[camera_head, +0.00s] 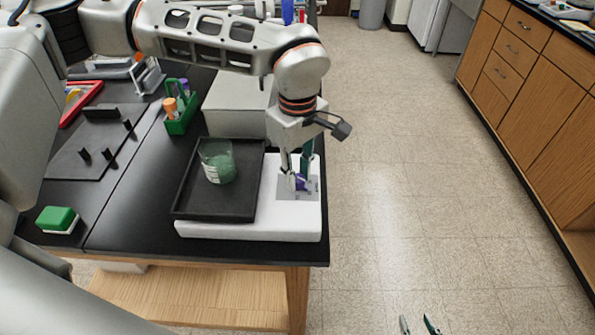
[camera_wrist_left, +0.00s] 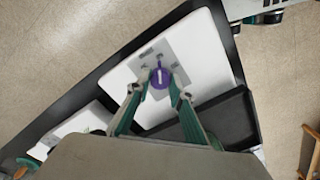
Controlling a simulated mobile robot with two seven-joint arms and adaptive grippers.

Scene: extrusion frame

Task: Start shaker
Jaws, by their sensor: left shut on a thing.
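The shaker (camera_head: 250,230) is a white low device at the front right corner of the black bench, with a black tray on its left part. A glass beaker (camera_head: 218,162) with green contents stands upright in the tray (camera_head: 190,202). A grey control panel on the shaker carries a purple knob (camera_wrist_left: 160,77), which is partly hidden by the fingers in the head view. My left gripper (camera_head: 298,182) points down over the panel, its fingertips shut on the knob's sides. My right gripper (camera_head: 420,325) shows only its two fingertips, apart and empty, over the floor at the bottom edge.
Behind the shaker stands a grey box (camera_head: 237,105). A green rack (camera_head: 181,117) with tubes, a dark stand (camera_head: 90,150) and a green sponge-like block (camera_head: 57,220) lie to the left. The floor (camera_head: 400,190) on the right is free up to the wooden cabinets (camera_head: 530,90).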

